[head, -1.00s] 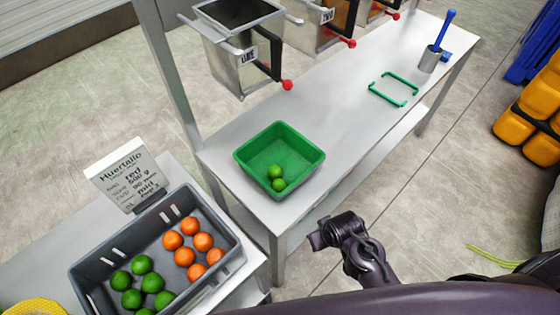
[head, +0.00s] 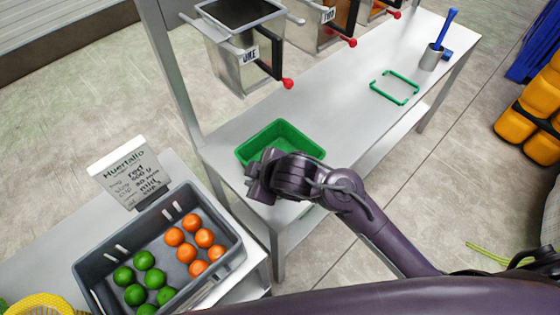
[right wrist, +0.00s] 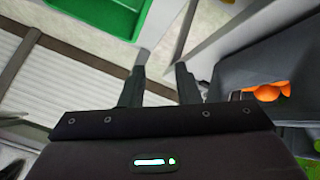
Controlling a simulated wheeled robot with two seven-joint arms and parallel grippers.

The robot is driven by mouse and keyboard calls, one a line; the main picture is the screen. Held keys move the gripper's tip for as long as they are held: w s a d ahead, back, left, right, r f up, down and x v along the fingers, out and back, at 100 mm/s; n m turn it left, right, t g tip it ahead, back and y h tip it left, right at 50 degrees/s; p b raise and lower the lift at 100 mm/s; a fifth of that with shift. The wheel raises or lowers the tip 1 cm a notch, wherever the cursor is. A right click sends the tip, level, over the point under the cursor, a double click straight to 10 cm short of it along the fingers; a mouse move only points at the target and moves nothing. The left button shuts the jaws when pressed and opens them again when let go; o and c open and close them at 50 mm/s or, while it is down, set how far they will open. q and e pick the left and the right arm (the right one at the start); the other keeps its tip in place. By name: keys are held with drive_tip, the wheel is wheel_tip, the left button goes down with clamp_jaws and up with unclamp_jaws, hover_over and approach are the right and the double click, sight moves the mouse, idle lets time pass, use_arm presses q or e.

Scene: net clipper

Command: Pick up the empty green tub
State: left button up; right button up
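The green tub (head: 285,132) stands on the near left part of the metal table (head: 335,105). My right gripper (head: 258,182) is in front of and above its near left corner in the head view, covering the near part of its inside. The limes seen in it earlier are hidden now. In the right wrist view part of the tub (right wrist: 108,14) shows at the upper left. My right gripper's two fingers (right wrist: 160,72) are apart with nothing between them. I cannot tell whether the gripper touches the tub. My left gripper is not in view.
A grey crate (head: 110,248) of limes and oranges stands at the lower left beside a sign (head: 130,175). Metal hoppers (head: 240,60) hang over the table's back edge. A green outline (head: 394,87) and a cup (head: 431,58) are at the right; mid-table is clear.

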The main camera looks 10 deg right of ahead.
drive_tip(key=w+a+f+n+y, duration=0.1)
drive_tip(key=a+n, duration=0.3)
drive_tip(key=n, duration=0.1)
drive_tip(key=w+d+f+n+g+h, duration=0.1)
drive_tip(key=d+n, duration=0.1)
drive_tip(key=d, duration=0.1)
drive_tip(key=w+d+f+n+g+h, duration=0.1)
drive_tip(key=d+f+n+g, duration=0.1)
drive_tip(key=d, duration=0.1)
drive_tip(key=w+d+f+n+g, duration=0.1)
drive_tip(key=d+f+n, duration=0.1)
drive_tip(key=d, duration=0.2)
drive_tip(key=shift+f+g+h, duration=0.2)
drive_tip(key=shift+g+h, duration=0.1)
drive_tip(key=shift+h, duration=0.1)
drive_tip(key=shift+n+g+h, duration=0.3)
drive_tip(key=shift+g+h, duration=0.3)
drive_tip(key=shift+h, duration=0.2)
drive_tip(key=d+f, duration=0.1)
drive_tip(key=d, duration=0.1)
drive_tip(key=d+f+b, duration=0.1)
drive_tip(key=d, duration=0.1)
drive_tip(key=d+f, duration=0.1)
drive_tip(key=d, duration=0.1)
drive_tip(key=shift+w+d+b, duration=0.3)
drive_tip(key=shift+w+b, duration=0.05)
drive_tip(key=shift+w, duration=0.05)
drive_tip(key=shift+w+a+f, duration=0.1)
drive_tip(key=shift+w+f, duration=0.05)
drive_tip(key=shift+f, duration=1.9)
